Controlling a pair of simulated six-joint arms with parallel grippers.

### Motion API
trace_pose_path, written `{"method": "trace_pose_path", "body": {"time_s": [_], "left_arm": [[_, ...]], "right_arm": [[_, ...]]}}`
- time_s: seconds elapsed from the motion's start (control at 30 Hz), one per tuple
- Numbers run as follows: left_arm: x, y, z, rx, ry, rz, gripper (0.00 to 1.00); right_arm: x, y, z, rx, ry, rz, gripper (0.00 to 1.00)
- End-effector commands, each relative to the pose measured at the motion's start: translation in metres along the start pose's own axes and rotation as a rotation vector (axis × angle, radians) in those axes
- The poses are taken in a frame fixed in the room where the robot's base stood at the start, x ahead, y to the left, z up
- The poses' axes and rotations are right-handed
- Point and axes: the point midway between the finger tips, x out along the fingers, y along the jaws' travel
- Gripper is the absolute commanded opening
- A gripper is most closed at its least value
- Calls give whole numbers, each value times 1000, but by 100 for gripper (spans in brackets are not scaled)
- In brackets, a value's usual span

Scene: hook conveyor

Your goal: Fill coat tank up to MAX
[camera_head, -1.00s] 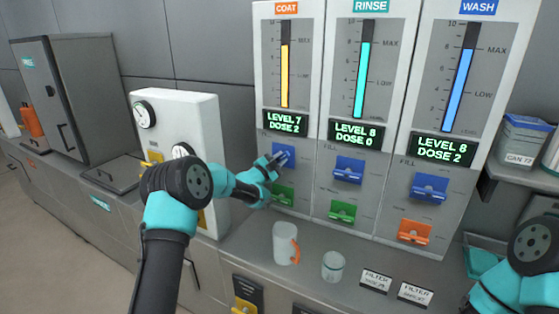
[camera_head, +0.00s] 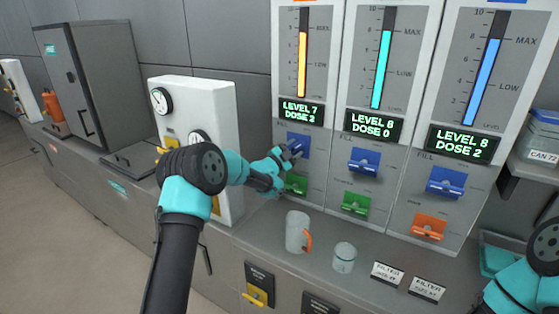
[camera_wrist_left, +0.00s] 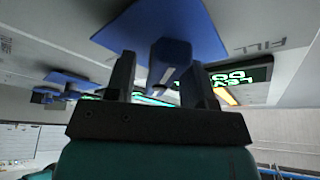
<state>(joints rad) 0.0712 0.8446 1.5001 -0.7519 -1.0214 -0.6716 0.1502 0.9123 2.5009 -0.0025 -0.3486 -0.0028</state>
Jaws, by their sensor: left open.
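The coat tank is the left column, with a yellow level bar (camera_head: 302,65) whose top is close to its MAX mark. Its display (camera_head: 301,111) reads LEVEL 7, DOSE 2. Below it are a blue fill lever (camera_head: 298,142) and a green lever (camera_head: 295,185). My left gripper (camera_head: 291,151) is at the blue lever and partly covers it. In the left wrist view the open fingers stand on either side of the blue lever's handle (camera_wrist_left: 169,62); I cannot tell whether they touch it. My right arm shows at the lower right, its gripper out of view.
The teal-bar column (camera_head: 376,70) reads LEVEL 8, DOSE 0. The blue-bar column (camera_head: 484,80) reads LEVEL 8, DOSE 2. A jug with an orange handle (camera_head: 297,231) and a small glass jar (camera_head: 344,258) stand on the counter below. A white gauge box (camera_head: 215,115) stands left.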

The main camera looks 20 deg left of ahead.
Motion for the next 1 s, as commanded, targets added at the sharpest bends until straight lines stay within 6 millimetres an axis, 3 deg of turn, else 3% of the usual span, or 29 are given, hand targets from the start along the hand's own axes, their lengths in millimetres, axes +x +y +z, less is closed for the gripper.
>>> {"method": "trace_pose_path", "body": {"time_s": [0.23, 0.8, 1.0], "left_arm": [[-28, -1, 0, 0, -1, -1, 49], [-137, 0, 1, -1, -3, 0, 49], [-164, 0, 0, 0, -2, 0, 49]], "right_arm": [[0, 0, 0, 0, 0, 0, 49], [0, 0, 0, 0, 0, 0, 49], [0, 0, 0, 0, 0, 0, 49]]}}
